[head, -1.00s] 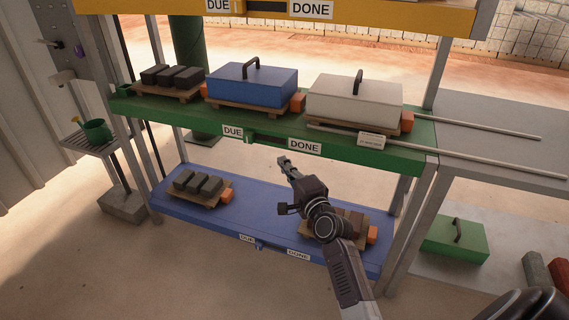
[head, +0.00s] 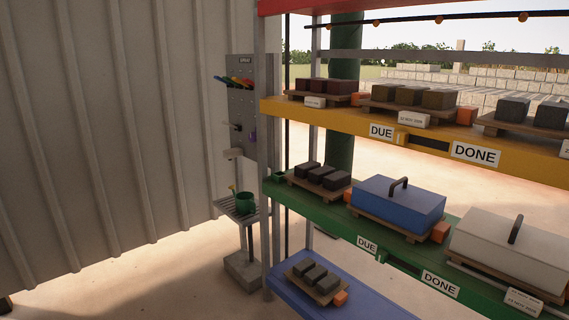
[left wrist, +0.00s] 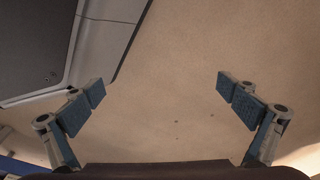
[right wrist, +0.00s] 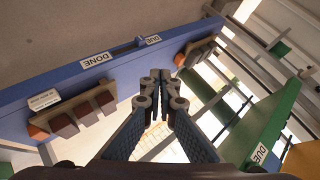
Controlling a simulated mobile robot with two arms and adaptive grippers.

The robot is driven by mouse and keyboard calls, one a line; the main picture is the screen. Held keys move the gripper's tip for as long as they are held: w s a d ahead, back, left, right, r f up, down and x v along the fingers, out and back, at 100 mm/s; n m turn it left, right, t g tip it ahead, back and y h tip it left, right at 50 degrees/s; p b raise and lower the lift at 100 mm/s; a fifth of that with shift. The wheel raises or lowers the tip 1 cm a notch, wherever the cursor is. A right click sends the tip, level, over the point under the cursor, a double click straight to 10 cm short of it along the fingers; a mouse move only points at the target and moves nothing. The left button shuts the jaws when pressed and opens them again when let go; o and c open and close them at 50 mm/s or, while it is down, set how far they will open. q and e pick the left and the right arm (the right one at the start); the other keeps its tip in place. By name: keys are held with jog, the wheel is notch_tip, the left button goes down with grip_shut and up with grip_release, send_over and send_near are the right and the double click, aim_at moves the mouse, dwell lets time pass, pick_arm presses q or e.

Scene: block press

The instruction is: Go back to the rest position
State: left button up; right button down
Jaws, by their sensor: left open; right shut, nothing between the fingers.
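My left gripper (left wrist: 160,88) is open and empty in the left wrist view, with bare sandy floor beyond its spread fingers. My right gripper (right wrist: 160,76) is shut with nothing between its fingers in the right wrist view. Its tips appear close to the edge of the blue shelf (right wrist: 105,75); I cannot tell the gap. Neither gripper nor arm shows in the head view.
The rack has a yellow shelf (head: 420,143), a green shelf (head: 332,220) and a blue shelf (head: 335,308), carrying blocks on pallets. The green shelf holds a blue lidded box (head: 398,208) and a white one (head: 510,250). A small stand (head: 240,210) is beside the rack.

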jog(key=s+a+f+n+g+p, duration=0.15)
jog(key=s+f, duration=0.25)
jog(key=s, duration=0.4)
jog(key=s+a+f+n+g+p, duration=0.1)
jog(key=s+f+n+g+p, duration=0.15)
jog(key=s+f, duration=0.4)
jog(key=s+a+f+n+g+p, duration=0.1)
jog(key=s+f+n, duration=0.2)
jog(key=s, duration=0.6)
pick_arm(q)
jog(key=s+a+r+p, duration=0.1)
jog(key=s+a+p, duration=0.1)
jog(key=s, duration=0.9)
jog(key=shift+s+a+r+g+p, duration=0.15)
jog(key=shift+s+r+g+p, duration=0.2)
jog(key=shift+p, duration=0.25)
pick_arm(e)
jog(key=s+f+n+g, duration=0.3)
jog(key=s+n+g, duration=0.1)
jog(key=s, duration=1.9)
jog(key=shift+n+g, duration=0.3)
jog(key=shift+n, duration=0.6)
jog(key=shift+d, duration=0.1)
